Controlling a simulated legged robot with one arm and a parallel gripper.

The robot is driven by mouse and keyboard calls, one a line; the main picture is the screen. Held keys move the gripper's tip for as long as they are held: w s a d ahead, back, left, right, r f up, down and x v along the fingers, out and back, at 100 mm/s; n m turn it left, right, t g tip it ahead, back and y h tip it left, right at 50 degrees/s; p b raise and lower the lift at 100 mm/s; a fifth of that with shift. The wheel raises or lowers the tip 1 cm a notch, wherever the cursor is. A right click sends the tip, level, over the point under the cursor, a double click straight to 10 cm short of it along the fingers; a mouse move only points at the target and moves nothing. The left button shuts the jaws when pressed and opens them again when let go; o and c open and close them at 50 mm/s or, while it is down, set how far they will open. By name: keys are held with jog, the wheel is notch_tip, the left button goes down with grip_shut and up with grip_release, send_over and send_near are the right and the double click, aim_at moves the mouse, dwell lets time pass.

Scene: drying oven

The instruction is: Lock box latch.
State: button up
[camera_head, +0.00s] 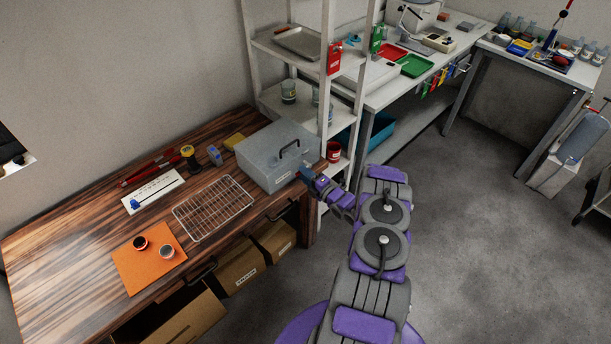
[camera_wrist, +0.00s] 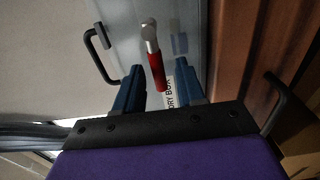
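The grey metal dry box (camera_head: 268,160) stands at the right end of the wooden table with its lid down. A black handle is on its lid, also seen in the wrist view (camera_wrist: 93,55). In the wrist view, the latch (camera_wrist: 157,72) has a red grip and a silver metal end, beside the white box label (camera_wrist: 170,95). My gripper (camera_wrist: 159,80) is open, with one blue finger on each side of the red grip and gaps visible between. In the head view my gripper (camera_head: 305,173) is at the box's right front; the latch is hidden there.
A wire rack (camera_head: 213,208), an orange mat (camera_head: 149,257) with two small cups and a white panel (camera_head: 153,190) lie on the table. A white shelf unit (camera_head: 328,100) stands close behind the box. A black drawer handle (camera_wrist: 277,103) is right of my gripper.

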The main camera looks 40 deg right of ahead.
grip_shut()
jog(key=shift+f, duration=0.1)
dwell(0.3)
jog(key=shift+a, duration=0.15)
